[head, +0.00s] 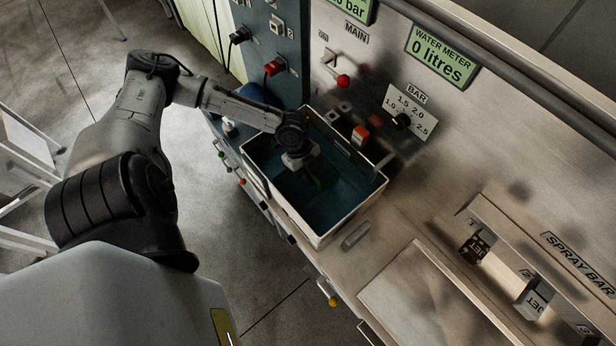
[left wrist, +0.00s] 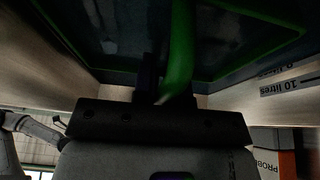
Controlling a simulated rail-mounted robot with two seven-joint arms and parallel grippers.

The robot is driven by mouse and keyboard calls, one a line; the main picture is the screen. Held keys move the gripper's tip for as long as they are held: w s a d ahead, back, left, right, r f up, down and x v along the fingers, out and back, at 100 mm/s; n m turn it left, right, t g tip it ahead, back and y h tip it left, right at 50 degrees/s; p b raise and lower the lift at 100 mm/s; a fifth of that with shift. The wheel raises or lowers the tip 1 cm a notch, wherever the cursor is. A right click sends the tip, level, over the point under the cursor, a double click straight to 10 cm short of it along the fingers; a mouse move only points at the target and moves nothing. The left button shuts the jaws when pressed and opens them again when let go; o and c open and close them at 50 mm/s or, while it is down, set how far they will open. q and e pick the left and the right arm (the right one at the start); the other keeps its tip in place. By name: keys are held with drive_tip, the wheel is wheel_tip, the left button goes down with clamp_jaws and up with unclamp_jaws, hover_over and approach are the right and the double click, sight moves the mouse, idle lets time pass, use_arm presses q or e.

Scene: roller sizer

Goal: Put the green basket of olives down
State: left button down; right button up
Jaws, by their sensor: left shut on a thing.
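My left gripper (head: 305,168) reaches down into an open cream-walled tank (head: 312,232) with a dark teal inside. In the left wrist view it is shut on the green handle of the basket (left wrist: 180,45). The basket's green rim and dark inside fill the top of that view. In the head view the basket is mostly hidden below my gripper, with only a faint green trace. I cannot tell whether it touches the tank's floor, and no olives can be made out. My right gripper is not in view.
A panel with a red knob (head: 343,81), a BAR dial (head: 402,121) and a green water meter display (head: 442,55) stands behind the tank. A spray bar (head: 545,262) lies to the right.

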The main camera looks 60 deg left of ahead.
use_arm(q)
drive_tip(key=shift+f, duration=1.45)
drive_tip(key=c, duration=1.2)
unclamp_jaws()
drive_tip(key=shift+f, duration=0.1)
drive_tip(key=shift+o, duration=0.2)
drive_tip(key=v, duration=1.2)
